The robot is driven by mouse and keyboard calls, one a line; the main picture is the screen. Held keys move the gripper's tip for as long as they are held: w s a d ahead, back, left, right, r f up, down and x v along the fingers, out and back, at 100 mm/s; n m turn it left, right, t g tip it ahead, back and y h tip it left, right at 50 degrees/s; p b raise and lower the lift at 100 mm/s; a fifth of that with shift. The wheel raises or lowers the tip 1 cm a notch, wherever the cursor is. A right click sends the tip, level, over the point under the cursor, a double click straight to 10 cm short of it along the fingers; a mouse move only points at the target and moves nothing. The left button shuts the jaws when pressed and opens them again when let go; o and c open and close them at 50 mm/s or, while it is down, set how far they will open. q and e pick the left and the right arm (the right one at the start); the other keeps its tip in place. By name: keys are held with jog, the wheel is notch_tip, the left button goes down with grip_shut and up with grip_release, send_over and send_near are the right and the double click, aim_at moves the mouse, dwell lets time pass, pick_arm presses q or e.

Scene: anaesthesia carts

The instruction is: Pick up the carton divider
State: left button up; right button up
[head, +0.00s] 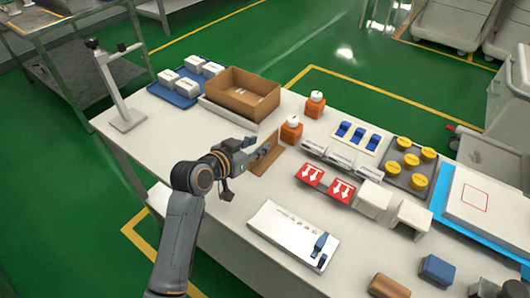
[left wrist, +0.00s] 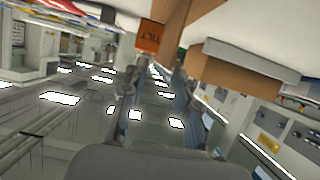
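The carton divider (head: 266,158) is a flat brown cardboard piece on the white table, just beyond my left gripper. My left gripper (head: 262,149) is right at its upper edge; I cannot tell whether they touch. The gripper partly hides the divider in the head view. My right gripper is not in view.
An open brown carton (head: 222,98) stands behind the divider. White boxes lie on a blue tray (head: 160,93) at the back left. Red boxes (head: 309,174) and a white panel (head: 285,232) lie nearer.

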pick_arm(q)
jog(key=x, duration=0.4)
jog(key=shift+w+d+f, duration=0.15)
jog(key=shift+w+f, duration=0.1)
jog(key=shift+w, duration=0.05)
jog(key=shift+c, duration=0.4)
grip_shut()
